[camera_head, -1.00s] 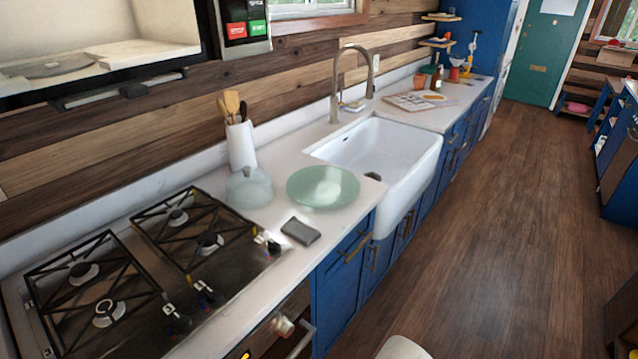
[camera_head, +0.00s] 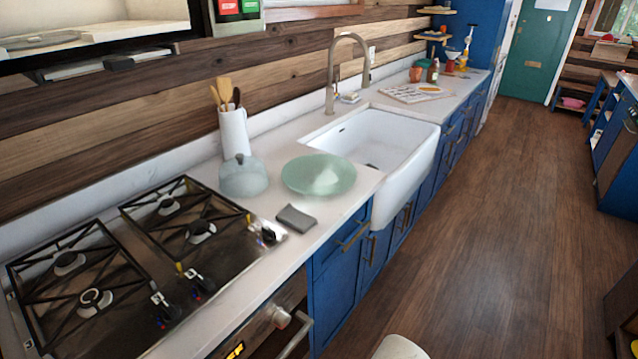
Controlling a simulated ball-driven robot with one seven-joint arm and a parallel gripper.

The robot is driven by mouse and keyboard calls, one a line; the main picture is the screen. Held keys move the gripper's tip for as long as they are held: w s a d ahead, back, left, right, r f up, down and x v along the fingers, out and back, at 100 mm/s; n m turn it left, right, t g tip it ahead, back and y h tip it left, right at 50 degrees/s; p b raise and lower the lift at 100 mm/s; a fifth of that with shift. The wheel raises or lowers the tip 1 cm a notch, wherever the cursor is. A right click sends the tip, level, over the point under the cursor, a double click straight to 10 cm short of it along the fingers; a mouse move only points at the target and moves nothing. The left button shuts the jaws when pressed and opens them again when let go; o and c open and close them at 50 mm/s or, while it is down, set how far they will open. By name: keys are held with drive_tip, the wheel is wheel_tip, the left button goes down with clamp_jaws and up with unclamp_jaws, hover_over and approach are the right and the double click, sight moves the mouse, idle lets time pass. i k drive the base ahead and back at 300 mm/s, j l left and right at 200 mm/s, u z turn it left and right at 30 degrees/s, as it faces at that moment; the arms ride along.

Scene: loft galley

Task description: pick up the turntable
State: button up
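A round, pale green, glassy disc (camera_head: 318,175) lies flat on the white counter between the stove and the sink. It has a lighter, hazy centre, and nothing blocks it from view. At the upper left, the lower part of an open, cream-lined compartment (camera_head: 100,22) shows, with the edge of a flat grey round plate (camera_head: 38,41) inside, cut off by the frame. Either round piece may be the turntable; I cannot tell which from this view. My gripper is not in view.
A grey domed lid or kettle (camera_head: 243,178) and a white utensil holder (camera_head: 234,133) stand left of the disc. A dark grey flat block (camera_head: 296,217) lies in front. The gas stove (camera_head: 150,255) and sink (camera_head: 375,138) flank it. The wooden floor (camera_head: 500,220) is clear.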

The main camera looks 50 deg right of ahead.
sight(312, 174)
drive_tip(key=i+l+z, duration=0.1)
drive_tip(key=i, duration=0.25)
drive_tip(key=i+l+z, duration=0.1)
drive_tip(key=i+l, duration=0.15)
drive_tip(key=i, duration=0.15)
drive_tip(key=z, duration=2.05)
